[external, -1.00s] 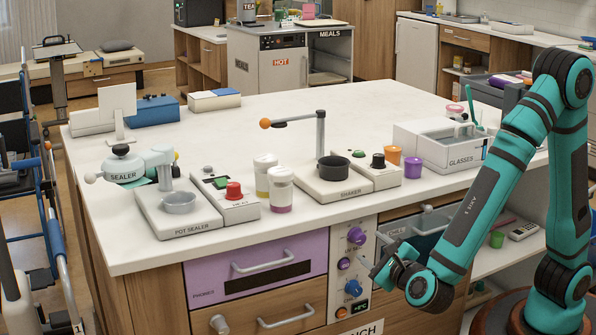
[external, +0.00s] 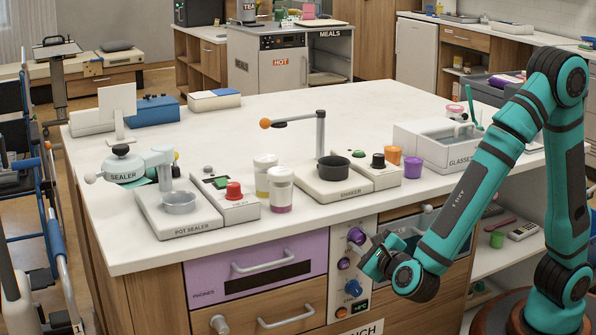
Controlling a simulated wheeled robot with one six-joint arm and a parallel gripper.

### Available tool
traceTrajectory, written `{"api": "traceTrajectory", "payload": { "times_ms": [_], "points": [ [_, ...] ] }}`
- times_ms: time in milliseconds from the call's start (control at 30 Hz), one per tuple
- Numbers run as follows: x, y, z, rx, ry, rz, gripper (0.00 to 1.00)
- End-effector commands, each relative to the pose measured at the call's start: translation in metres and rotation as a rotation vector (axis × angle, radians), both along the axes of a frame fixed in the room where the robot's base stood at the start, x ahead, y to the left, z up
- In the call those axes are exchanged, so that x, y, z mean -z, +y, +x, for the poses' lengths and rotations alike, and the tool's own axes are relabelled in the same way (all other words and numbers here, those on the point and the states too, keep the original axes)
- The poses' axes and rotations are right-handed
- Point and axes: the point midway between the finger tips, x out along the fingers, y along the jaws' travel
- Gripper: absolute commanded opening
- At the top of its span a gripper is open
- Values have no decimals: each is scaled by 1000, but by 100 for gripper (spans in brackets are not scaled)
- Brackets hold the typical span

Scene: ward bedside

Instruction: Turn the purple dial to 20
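The purple dial (external: 356,236) sits at the top of a pale control panel (external: 366,222) on the front of the bench. A smaller purple knob (external: 343,263) and a blue dial (external: 353,288) sit below it. My gripper (external: 367,243) is at the panel, its tip close to the right side of the purple dial. I cannot tell whether it touches the dial. Its fingers are too small and partly hidden to show their opening. The dial's scale and setting are too small to read.
A small dark display (external: 357,307) is low on the panel. A purple drawer (external: 255,265) with a bar handle is to the left, and a chill compartment (external: 400,243) is behind my arm to the right.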

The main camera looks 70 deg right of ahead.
Motion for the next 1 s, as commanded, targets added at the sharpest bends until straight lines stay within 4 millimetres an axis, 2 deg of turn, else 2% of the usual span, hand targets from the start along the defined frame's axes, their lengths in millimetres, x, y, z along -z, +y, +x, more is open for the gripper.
{"api": "traceTrajectory", "payload": {
  "times_ms": [467,1000],
  "points": [
    [0,0,0,-1,-57,58,7],
    [0,0,0,0,-384,386,7]
  ]
}}
